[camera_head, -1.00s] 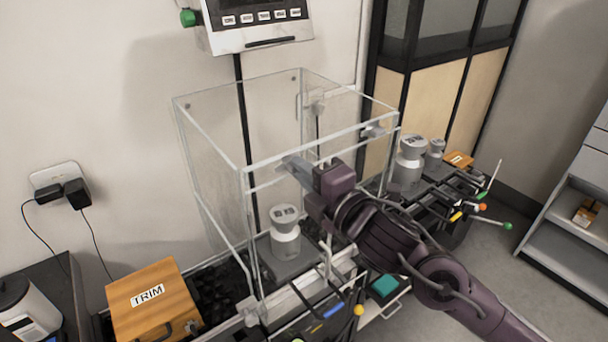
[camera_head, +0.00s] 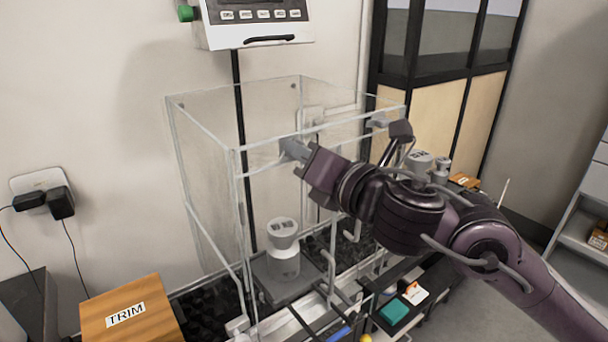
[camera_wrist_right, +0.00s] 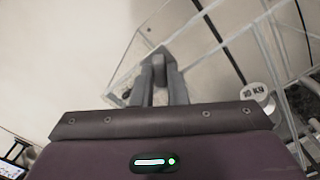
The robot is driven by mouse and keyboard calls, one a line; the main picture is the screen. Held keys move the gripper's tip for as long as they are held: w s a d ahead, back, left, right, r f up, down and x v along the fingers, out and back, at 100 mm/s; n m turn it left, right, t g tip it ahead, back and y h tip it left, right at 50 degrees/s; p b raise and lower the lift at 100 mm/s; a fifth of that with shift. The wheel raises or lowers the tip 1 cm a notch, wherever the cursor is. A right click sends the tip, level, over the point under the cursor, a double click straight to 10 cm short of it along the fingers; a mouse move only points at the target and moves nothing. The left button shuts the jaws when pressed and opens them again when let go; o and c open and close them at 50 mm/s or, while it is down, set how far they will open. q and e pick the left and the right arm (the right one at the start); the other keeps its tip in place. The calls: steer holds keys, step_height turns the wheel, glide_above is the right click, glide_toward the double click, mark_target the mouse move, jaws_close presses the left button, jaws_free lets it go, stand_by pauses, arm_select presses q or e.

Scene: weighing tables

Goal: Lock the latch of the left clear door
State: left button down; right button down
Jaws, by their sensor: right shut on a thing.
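The clear case (camera_head: 205,135) stands on the table with its clear doors upright. A weight (camera_head: 283,245) stands inside on a dark plate. My right gripper (camera_head: 293,150) is at the top front edge of the case, towards its left corner. It is shut on the grey latch of the left clear door, which its fingers mostly hide. In the right wrist view, the gripper (camera_wrist_right: 158,72) also shows with its fingers together at the clear panel's edge. A second grey latch (camera_head: 379,122) is on the top edge farther right. My left gripper is not in view.
An orange TRIM box (camera_head: 128,315) stands left of the case. A display (camera_head: 262,20) hangs on the wall above. Door handles (camera_head: 329,270) stick out at the front. More weights (camera_head: 419,165) stand to the right, partly behind my arm.

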steer(key=shift+f+n+b, duration=0.15)
steer(key=shift+n+b, duration=3.55)
steer(key=shift+b, duration=0.05)
steer(key=c, duration=1.4)
jaws_free()
steer(key=shift+c, duration=0.2)
steer(key=v, duration=0.7)
steer(key=shift+s+d+b, duration=0.25)
steer(key=shift+s+b, duration=0.05)
steer(key=shift+b, duration=0.1)
